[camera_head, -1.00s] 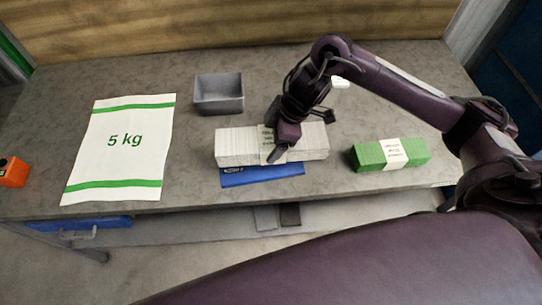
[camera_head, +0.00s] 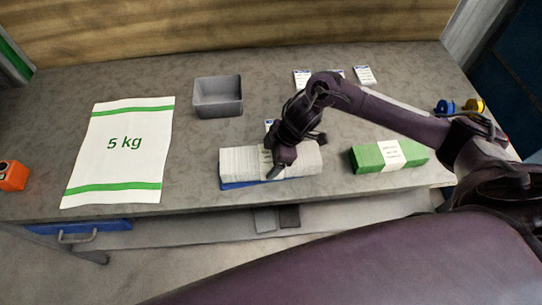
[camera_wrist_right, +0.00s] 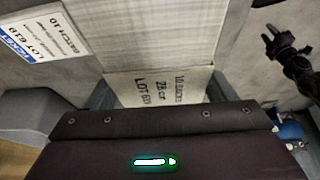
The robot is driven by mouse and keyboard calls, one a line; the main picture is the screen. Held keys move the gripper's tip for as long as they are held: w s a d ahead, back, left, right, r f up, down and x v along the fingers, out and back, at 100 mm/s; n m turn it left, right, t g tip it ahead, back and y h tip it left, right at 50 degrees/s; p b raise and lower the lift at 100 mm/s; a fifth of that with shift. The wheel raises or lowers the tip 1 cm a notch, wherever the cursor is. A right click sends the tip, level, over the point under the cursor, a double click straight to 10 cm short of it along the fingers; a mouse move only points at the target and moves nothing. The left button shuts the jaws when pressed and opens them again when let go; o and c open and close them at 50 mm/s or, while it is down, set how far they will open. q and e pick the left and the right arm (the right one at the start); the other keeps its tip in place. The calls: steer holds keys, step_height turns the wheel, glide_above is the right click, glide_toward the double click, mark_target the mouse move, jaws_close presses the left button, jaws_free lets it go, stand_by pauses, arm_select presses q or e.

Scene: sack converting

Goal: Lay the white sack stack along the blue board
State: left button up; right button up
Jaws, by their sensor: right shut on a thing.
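The white sack stack (camera_head: 240,160), with a printed paper band, lies lengthwise over the blue board (camera_head: 232,185). Only a thin blue strip of the board shows at the stack's front left; the rest is hidden. I cannot tell whether the stack touches the board. My right gripper (camera_head: 277,167) is shut on the stack at its middle, across the band. In the right wrist view the stack (camera_wrist_right: 160,35) and its band (camera_wrist_right: 158,85) fill the space between the fingers. My left gripper (camera_wrist_right: 270,42) shows small at the upper right there, empty, its fingers apart.
A green banded stack (camera_head: 370,157) lies to the right. A grey open bin (camera_head: 218,97) stands behind. A large 5 kg sack (camera_head: 122,150) lies flat at left, with an orange box (camera_head: 13,175) beyond it. Several label cards (camera_head: 364,75) lie at the back.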

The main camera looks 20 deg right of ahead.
steer(key=o, duration=1.4)
steer(key=shift+f, duration=0.1)
steer(key=shift+r, duration=0.35)
steer(key=v, duration=1.1)
steer(key=shift+s+d+r+b, duration=0.1)
steer(key=shift+d+r+b, duration=0.15)
steer(key=shift+r+b, duration=0.1)
steer(key=shift+f, duration=0.1)
